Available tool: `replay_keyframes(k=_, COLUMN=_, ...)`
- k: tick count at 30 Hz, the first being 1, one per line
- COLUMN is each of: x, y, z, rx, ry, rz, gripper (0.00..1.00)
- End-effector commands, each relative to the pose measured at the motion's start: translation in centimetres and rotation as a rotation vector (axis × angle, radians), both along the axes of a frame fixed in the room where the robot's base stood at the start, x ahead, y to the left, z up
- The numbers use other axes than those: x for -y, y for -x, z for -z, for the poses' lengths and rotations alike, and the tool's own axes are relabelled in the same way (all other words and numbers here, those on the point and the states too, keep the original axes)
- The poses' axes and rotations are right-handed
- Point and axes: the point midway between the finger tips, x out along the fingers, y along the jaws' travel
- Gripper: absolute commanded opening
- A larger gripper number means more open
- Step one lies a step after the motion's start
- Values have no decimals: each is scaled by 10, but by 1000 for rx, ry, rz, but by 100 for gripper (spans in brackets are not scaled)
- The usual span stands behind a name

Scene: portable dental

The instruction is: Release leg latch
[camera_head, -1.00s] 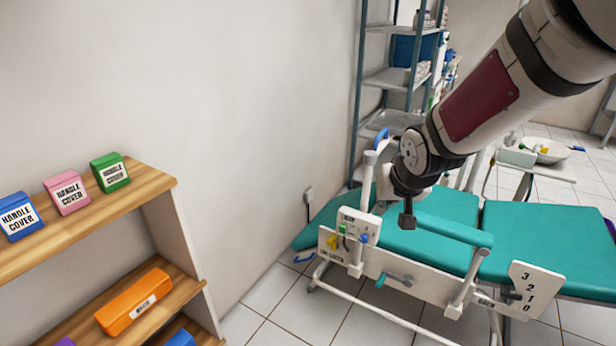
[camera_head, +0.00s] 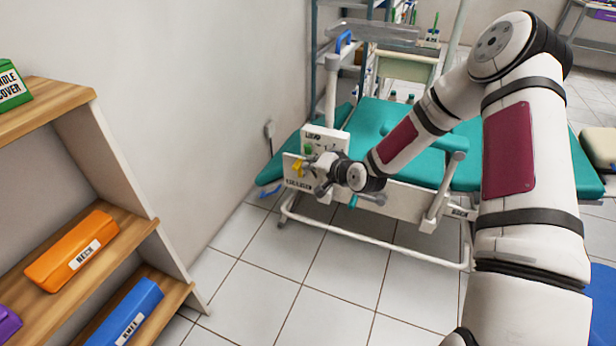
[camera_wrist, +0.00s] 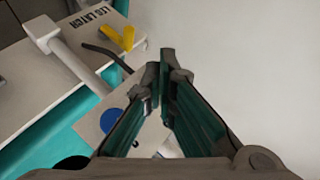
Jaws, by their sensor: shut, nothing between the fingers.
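The yellow latch (camera_head: 298,167) sits at the left end of the white side panel of the teal dental chair (camera_head: 408,118). In the wrist view the yellow latch (camera_wrist: 117,38) is a two-pronged piece beside the printed words LEG LATCH (camera_wrist: 92,16). My gripper (camera_wrist: 160,66) is shut and empty, its fingertips to the right of and below the latch in that view and apart from it. In the head view my wrist is just right of the latch and hides part of the panel; the fingertips there are hard to make out.
A white post (camera_wrist: 68,52), a thin dark rod (camera_wrist: 106,56) and a blue round part (camera_wrist: 112,121) lie near my fingers. A teal-handled lever (camera_head: 354,200) sticks out below. A wooden shelf (camera_head: 70,95) stands at left; tiled floor between is clear.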

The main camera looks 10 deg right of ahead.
Motion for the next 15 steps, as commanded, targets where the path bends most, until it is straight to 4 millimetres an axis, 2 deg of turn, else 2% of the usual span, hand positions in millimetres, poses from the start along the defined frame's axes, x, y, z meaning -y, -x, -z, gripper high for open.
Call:
replay_keyframes(k=1, x=2, y=-4, z=21, rx=12, ry=-51, rz=27, gripper=0)
replay_keyframes(k=6, x=8, y=-17, z=61, rx=82, ry=-223, rz=128, gripper=0)
replay_keyframes(k=9, x=15, y=-22, z=82, rx=122, ry=-317, rz=190, gripper=0)
replay_keyframes(k=15, x=28, y=-26, z=109, rx=190, ry=-456, rz=292, gripper=0)
